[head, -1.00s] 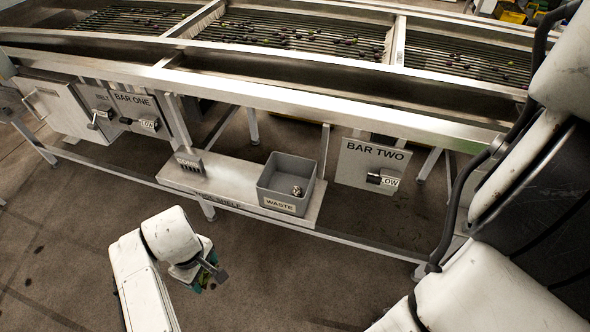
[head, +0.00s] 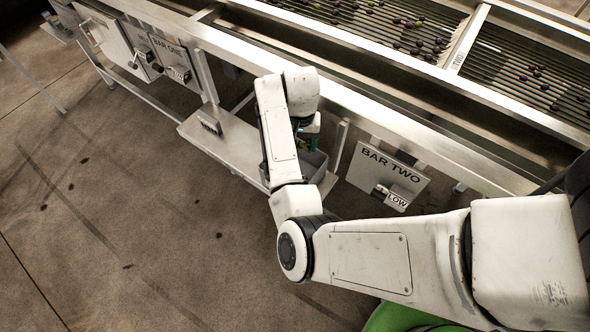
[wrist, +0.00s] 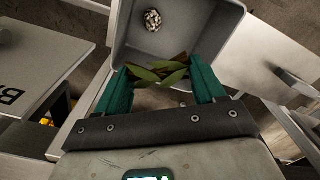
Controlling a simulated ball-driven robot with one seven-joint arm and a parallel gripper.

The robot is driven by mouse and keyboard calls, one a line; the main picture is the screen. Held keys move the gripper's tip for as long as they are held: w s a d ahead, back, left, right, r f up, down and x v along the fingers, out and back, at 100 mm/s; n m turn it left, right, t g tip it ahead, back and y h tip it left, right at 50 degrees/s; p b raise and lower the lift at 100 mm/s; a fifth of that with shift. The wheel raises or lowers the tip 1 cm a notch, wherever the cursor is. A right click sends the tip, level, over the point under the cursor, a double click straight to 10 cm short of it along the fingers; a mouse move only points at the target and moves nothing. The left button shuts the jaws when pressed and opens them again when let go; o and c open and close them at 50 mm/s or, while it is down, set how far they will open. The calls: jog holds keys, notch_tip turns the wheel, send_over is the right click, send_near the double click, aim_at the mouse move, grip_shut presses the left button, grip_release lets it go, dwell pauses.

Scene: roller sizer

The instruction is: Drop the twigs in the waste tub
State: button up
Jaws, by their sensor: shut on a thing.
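The grey waste tub (head: 314,163) stands on the shelf under the sizer, partly hidden behind my arm in the head view. In the wrist view the tub (wrist: 205,22) opens below my gripper, with a pale lumpy piece (wrist: 152,19) on its floor. My gripper (wrist: 162,77) has teal fingers and is shut on the twigs (wrist: 160,73), a small bunch with green and brownish leaves. The twigs show over the tub's near part, and their height above it is hard to judge. In the head view my gripper (head: 308,134) is mostly hidden by my arm.
The shelf (head: 232,148) carries a comb (head: 209,123) to the left of the tub. The BAR TWO panel (head: 388,175) with its lever is close to the right. The sizer's long metal rail (head: 400,125) runs just behind and above. The floor in front is open.

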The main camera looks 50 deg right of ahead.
notch_tip(320, 180, down, 6)
jog(key=b, duration=0.6)
jog(key=o, duration=1.1)
jog(key=shift+r, duration=0.1)
notch_tip(320, 180, up, 11)
jog(key=shift+f+b, duration=0.15)
jog(key=shift+b, duration=0.3)
